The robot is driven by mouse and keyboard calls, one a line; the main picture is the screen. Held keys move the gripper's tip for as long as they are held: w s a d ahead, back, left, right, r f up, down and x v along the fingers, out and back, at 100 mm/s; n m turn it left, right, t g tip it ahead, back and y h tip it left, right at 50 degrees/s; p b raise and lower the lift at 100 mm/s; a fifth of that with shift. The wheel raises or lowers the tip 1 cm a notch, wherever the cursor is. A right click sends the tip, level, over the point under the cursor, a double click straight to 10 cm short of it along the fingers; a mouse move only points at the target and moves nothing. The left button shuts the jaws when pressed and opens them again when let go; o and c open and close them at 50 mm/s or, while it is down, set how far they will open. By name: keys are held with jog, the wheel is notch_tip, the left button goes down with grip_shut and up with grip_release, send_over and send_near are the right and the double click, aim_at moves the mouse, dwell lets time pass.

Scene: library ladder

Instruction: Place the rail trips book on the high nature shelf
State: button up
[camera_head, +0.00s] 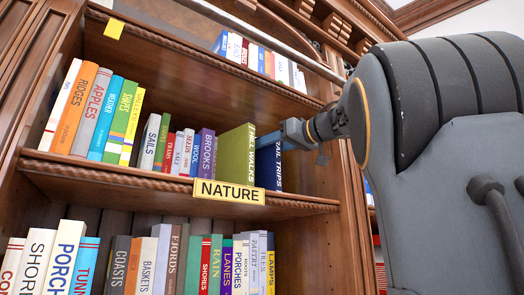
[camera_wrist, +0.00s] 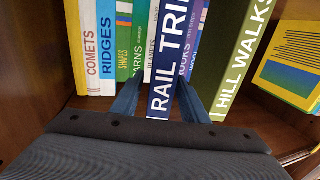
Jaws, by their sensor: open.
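The dark blue rail trips book (camera_head: 267,172) stands upright at the right end of the row on the shelf (camera_head: 110,172) with the yellow NATURE label (camera_head: 229,191). The green hill walks book (camera_head: 237,157) is beside it on the left. In the wrist view, the rail trips spine (camera_wrist: 170,60) stands between the two blue fingers of my gripper (camera_wrist: 158,103), with hill walks (camera_wrist: 240,60) to its right. My gripper (camera_head: 283,138) reaches in from the right in the head view and is open around the book. The book's base is hidden in the wrist view.
Several upright books (camera_head: 95,112) fill the left of this shelf, with more on the shelf below (camera_head: 150,262) and above (camera_head: 260,58). A wooden side post (camera_head: 345,225) and a slanted rail (camera_head: 240,28) are near my arm. A yellow-blue book (camera_wrist: 290,65) shows at right in the wrist view.

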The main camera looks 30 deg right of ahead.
jog(key=b+v, duration=0.1)
jog(key=v, duration=0.9)
jog(key=shift+s, duration=0.15)
